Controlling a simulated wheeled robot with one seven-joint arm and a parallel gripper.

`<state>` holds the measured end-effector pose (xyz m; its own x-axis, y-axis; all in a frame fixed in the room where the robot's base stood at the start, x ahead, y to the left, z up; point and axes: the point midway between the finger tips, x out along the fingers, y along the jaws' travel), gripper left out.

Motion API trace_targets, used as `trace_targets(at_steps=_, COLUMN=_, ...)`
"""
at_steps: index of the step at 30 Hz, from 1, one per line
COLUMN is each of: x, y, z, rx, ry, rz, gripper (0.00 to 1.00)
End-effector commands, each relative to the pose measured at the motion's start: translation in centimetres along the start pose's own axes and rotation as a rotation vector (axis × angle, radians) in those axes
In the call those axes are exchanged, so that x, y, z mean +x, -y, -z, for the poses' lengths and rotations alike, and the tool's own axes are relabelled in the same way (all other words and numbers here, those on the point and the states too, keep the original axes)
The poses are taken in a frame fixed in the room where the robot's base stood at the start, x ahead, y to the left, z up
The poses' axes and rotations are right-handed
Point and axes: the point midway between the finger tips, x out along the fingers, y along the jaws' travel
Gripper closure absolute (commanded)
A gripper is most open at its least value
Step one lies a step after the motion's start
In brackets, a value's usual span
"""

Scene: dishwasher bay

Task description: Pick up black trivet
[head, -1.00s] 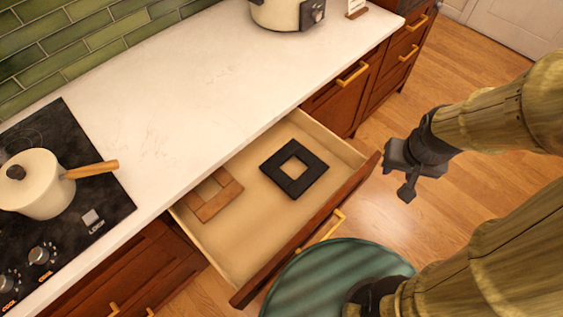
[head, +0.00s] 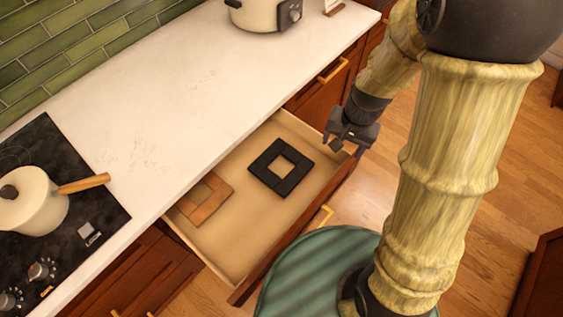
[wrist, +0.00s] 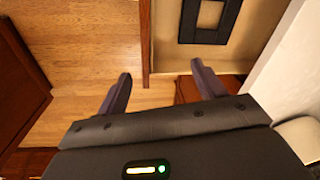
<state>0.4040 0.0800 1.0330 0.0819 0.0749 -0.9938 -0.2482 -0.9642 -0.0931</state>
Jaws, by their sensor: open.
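The black trivet (head: 266,181) is a square frame with a square hole, lying flat in the open drawer (head: 222,255). It also shows at the top of the wrist view (wrist: 209,37), partly cut off by the frame edge. My gripper (head: 342,147) is at the drawer's right end, to the right of the trivet and apart from it. In the wrist view its two fingers (wrist: 158,86) are spread with nothing between them.
A brown wooden trivet (head: 219,189) lies in the drawer left of the black one. The white counter (head: 190,110) overhangs the drawer's back side. A pot (head: 38,205) sits on the stove, and a cooker (head: 262,14) stands at the counter's far end.

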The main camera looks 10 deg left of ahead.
Motion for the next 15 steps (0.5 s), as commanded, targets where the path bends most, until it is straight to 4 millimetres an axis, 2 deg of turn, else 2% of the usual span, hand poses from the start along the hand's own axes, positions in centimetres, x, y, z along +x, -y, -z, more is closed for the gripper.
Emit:
trace_targets(at_steps=1, x=0.4, y=1.6, z=0.1, rx=0.026, ry=0.022, rz=-0.01, gripper=0.31)
trace_targets(at_steps=3, x=1.7, y=3.5, z=0.2, rx=0.076, ry=0.042, rz=-0.023, gripper=0.31)
trace_targets(at_steps=9, x=5.3, y=8.6, z=-0.1, rx=0.203, ry=0.061, rz=-0.073, gripper=0.31)
trace_targets(at_steps=15, x=7.7, y=11.1, z=-0.6, rx=0.27, ry=0.049, rz=-0.101, gripper=0.31)
